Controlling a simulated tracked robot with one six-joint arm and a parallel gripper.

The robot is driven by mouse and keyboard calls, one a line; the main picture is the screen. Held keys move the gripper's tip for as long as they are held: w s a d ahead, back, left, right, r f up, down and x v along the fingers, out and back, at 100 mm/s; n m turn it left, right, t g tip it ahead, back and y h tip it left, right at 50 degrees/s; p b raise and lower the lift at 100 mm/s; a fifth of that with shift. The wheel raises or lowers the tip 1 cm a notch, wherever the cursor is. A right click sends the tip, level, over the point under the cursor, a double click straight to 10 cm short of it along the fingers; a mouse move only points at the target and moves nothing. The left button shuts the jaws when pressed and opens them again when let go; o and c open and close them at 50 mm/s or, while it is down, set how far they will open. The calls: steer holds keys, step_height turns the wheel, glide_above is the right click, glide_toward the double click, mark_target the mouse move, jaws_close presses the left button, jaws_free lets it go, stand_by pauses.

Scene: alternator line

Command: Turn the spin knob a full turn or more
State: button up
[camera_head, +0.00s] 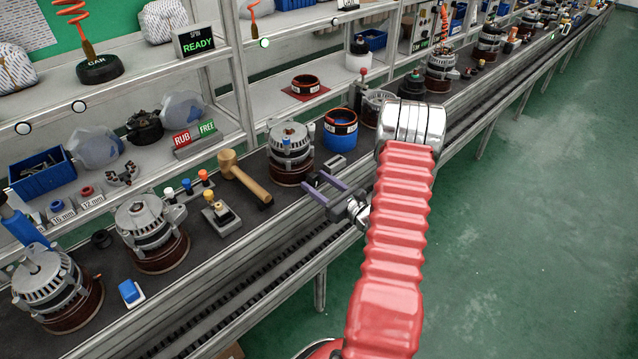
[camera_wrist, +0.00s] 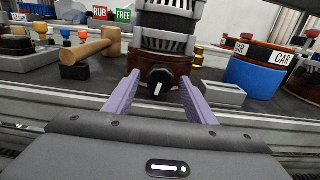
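The spin knob (camera_wrist: 158,82) is round and black with a white pointer line aimed roughly downward in the wrist view. It sits at the front of the brown round base (camera_wrist: 176,67) under a grey alternator (camera_head: 290,143). My gripper (camera_wrist: 160,78) is open, with one purple finger on each side of the knob. A gap shows between the knob and each finger, so I see no contact. In the head view my gripper (camera_head: 318,187) reaches in from the right to the front of that base, and the knob is hard to make out there.
A wooden mallet (camera_head: 243,178) lies just left of the alternator. A blue container (camera_head: 340,131) and a small grey box (camera_wrist: 223,92) stand to its right. A sign reading SPIN READY (camera_head: 194,40) is on the upper shelf. A rail (camera_head: 270,255) runs along the bench front.

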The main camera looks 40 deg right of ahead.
steer(key=c, duration=0.9)
steer(key=shift+d, duration=0.2)
steer(key=shift+a, duration=0.1)
steer(key=n, duration=0.3)
steer(key=shift+n, duration=2.3)
